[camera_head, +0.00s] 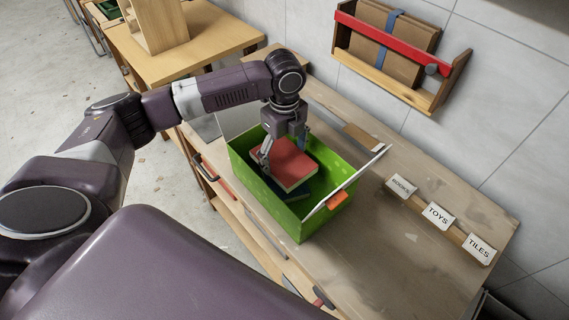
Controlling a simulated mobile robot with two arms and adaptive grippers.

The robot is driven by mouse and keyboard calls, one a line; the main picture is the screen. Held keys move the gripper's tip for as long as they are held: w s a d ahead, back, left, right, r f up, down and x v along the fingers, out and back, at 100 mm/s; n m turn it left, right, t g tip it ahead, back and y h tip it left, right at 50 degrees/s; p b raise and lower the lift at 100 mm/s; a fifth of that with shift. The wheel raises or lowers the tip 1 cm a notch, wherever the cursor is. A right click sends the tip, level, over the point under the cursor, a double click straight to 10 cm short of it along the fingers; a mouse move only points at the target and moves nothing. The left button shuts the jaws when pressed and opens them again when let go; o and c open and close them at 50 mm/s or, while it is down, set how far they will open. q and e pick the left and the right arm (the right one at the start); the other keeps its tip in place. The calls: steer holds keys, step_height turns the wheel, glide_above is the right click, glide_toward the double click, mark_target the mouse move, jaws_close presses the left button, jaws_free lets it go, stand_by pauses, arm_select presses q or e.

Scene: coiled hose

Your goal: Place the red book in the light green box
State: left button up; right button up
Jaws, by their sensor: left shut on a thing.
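The light green box (268,198) stands open on the wooden workbench, with flaps raised at its rim. The red book (291,164) is inside the box opening, lying tilted above a dark blue book (291,191). My left gripper (266,158) reaches down into the box and is shut on the red book at its left edge. I cannot tell whether the red book touches the blue one. My right gripper is not in view.
The workbench (415,262) is clear in front and to the right of the box. Labels reading BOOKS (401,186), TOYS (437,215) and TILES (478,248) stand along its back. A wall rack (387,84) hangs behind. Another wooden table (215,38) stands at the upper left.

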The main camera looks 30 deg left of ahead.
mark_target(284, 159)
arm_select(q)
steer(key=shift+f, duration=0.35)
step_height(284, 159, down, 3)
steer(key=shift+f+p, duration=0.2)
steer(key=shift+p, duration=0.1)
steer(key=shift+f, duration=0.25)
steer(key=shift+f, duration=0.1)
steer(key=o, duration=1.4)
steer(key=shift+f, duration=0.15)
